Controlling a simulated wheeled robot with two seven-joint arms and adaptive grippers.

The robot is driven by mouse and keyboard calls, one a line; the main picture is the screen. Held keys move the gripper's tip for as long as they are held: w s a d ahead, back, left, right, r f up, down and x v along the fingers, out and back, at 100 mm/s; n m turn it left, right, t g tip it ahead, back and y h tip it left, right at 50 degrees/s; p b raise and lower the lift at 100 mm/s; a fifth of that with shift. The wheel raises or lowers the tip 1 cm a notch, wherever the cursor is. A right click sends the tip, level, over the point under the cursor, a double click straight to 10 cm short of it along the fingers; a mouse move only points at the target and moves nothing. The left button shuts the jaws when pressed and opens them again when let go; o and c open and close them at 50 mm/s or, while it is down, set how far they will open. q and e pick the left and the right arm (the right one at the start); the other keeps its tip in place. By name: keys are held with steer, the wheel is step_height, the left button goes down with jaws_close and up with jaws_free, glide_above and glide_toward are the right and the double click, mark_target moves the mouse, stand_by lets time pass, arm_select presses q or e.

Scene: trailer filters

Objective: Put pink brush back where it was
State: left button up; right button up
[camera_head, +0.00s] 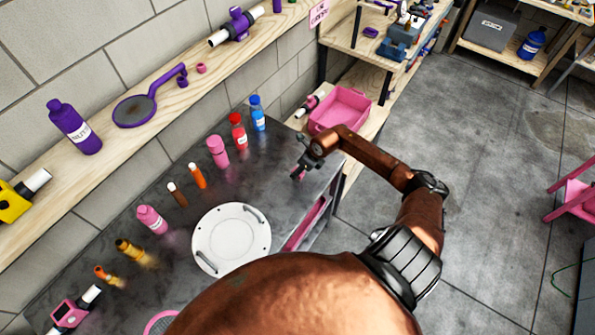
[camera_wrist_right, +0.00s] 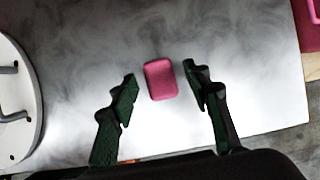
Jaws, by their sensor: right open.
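A small pink block-like thing (camera_wrist_right: 160,80), perhaps the pink brush seen end-on, shows on the grey table in the right wrist view. It lies in the gap between the fingertips of my right gripper (camera_wrist_right: 159,84), apart from both. The fingers are spread and hold nothing. In the head view my right gripper (camera_head: 301,168) is over the right end of the dark table (camera_head: 270,195), with a bit of pink at its tips. I cannot make out bristles or a handle. My left gripper is not in view.
A white round lid (camera_head: 232,240) with handles lies left of the gripper. A pink bottle (camera_head: 217,151), a red bottle (camera_head: 238,131) and a blue bottle (camera_head: 258,114) stand along the back. A pink crate (camera_head: 345,103) is beyond the table's right edge.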

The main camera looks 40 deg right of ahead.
steer(key=v, duration=1)
